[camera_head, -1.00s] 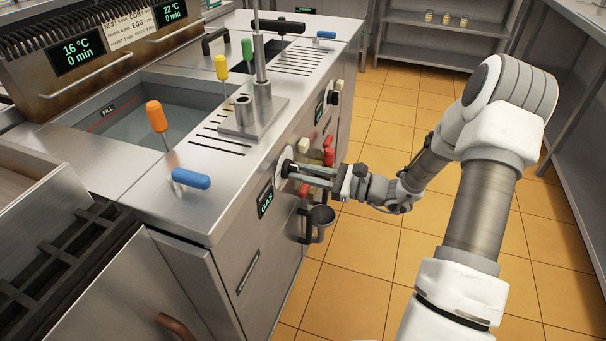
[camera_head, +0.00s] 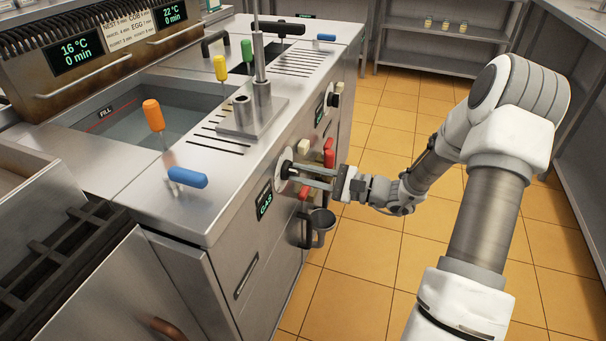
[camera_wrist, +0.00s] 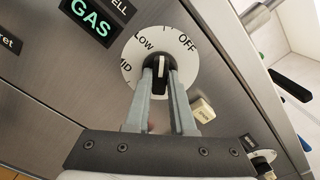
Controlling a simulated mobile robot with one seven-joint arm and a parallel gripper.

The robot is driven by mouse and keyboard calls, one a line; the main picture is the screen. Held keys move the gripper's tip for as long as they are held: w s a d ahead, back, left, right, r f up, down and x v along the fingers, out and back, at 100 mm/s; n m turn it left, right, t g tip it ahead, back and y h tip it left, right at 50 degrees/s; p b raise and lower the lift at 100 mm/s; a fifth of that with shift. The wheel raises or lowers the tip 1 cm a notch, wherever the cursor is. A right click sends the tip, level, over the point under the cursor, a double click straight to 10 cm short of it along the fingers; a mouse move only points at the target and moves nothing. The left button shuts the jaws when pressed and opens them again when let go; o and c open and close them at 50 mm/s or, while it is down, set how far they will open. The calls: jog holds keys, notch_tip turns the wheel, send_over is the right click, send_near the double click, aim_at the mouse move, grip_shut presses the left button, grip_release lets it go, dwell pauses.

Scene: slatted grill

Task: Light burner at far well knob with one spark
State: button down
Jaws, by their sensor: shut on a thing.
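My gripper (camera_head: 292,173) reaches the front panel from the right, and its two fingers are shut on a black knob (camera_wrist: 161,68) with a white pointer stripe. The knob sits on a white dial (camera_wrist: 139,48) marked OFF, LOW and MID. The stripe points to the upper edge of the dial, between LOW and OFF. A green-lit GAS display (camera_wrist: 91,17) is left of the dial; it also shows in the head view (camera_head: 265,203).
A farther knob (camera_head: 334,99) is on the same panel. Red handles (camera_head: 329,152) are close beside my gripper, and a dark cup-shaped fitting (camera_head: 322,219) is below it. Blue, orange, yellow and green handles stand on the top. The tiled floor to the right is open.

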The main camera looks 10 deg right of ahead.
jog(key=c, duration=0.8)
grip_release()
jog(key=shift+o, duration=0.2)
jog(key=p+v, duration=0.3)
jog(key=v, duration=1.4)
jog(key=shift+d+p, duration=0.25)
jog(key=shift+p, duration=0.1)
jog(key=shift+s+a, duration=0.1)
jog(key=shift+s, duration=0.05)
